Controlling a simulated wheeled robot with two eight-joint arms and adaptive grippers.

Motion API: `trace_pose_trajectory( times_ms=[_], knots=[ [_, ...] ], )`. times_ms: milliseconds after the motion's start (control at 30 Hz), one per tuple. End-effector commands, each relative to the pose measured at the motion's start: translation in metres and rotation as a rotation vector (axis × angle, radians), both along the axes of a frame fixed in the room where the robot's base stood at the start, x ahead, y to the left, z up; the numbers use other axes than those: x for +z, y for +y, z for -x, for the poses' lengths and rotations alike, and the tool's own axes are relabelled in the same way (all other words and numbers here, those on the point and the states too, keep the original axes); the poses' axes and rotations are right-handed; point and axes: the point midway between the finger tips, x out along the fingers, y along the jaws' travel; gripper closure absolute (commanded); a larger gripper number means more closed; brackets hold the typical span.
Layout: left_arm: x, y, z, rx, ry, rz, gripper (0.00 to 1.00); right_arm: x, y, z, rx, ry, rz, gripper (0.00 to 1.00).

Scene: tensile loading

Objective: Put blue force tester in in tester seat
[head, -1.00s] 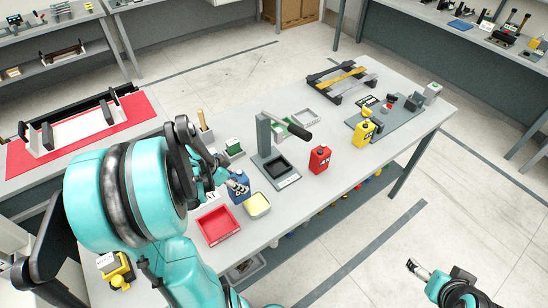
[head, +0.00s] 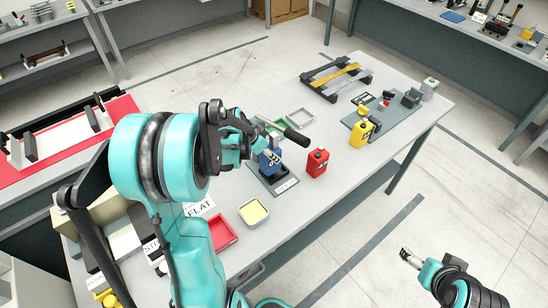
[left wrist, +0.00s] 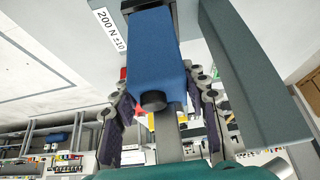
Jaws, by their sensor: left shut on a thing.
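The blue force tester (head: 268,162) is held in my left gripper (head: 256,152), over the grey tester seat (head: 284,188) with the black lever (head: 297,137). In the left wrist view the blue tester (left wrist: 155,50) fills the top middle, its round black knob toward the camera, between the dark finger pads of my left gripper (left wrist: 165,118). The seat's grey column (left wrist: 235,60) stands close beside it. The tester hides the seat's recess, so I cannot tell whether it touches the bottom. My right gripper (head: 408,258) hangs off the table, empty; its opening is too small to judge.
A red tray (head: 222,233) and a pale yellow dish (head: 254,212) lie in front.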

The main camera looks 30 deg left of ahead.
Motion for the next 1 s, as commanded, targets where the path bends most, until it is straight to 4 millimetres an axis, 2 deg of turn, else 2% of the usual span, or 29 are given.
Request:
trace_pose_trajectory(
  times_ms=[233,300,433,800,833,900,1000],
  knots=[
    [0.0,-0.008,-0.019,-0.002,0.0,0.0,1.0,-0.001,0.0,0.0,0.0,0.0,0.0,0.2],
    [-0.016,-0.007,-0.018,0.0,0.001,0.0,1.0,-0.006,0.0,0.0,0.0,0.0,0.0,0.2],
    [-0.034,-0.007,-0.017,0.0,0.0,0.0,1.0,-0.011,0.0,0.0,0.0,0.0,0.0,0.2],
    [-0.039,-0.007,-0.017,0.0,0.0,0.0,1.0,-0.014,0.0,0.0,0.0,0.0,0.0,0.2],
    [-0.039,-0.007,-0.017,0.0,0.0,0.0,0.51,-0.014,0.0,0.0,0.0,0.0,0.0,0.2],
    [-0.038,-0.007,-0.017,0.0,0.0,0.0,0.35,-0.013,0.0,0.0,0.0,0.0,0.0,0.2],
    [-0.038,-0.007,-0.017,0.0,0.0,0.0,0.35,-0.013,0.0,0.0,0.0,0.0,0.0,0.2]
  ],
)
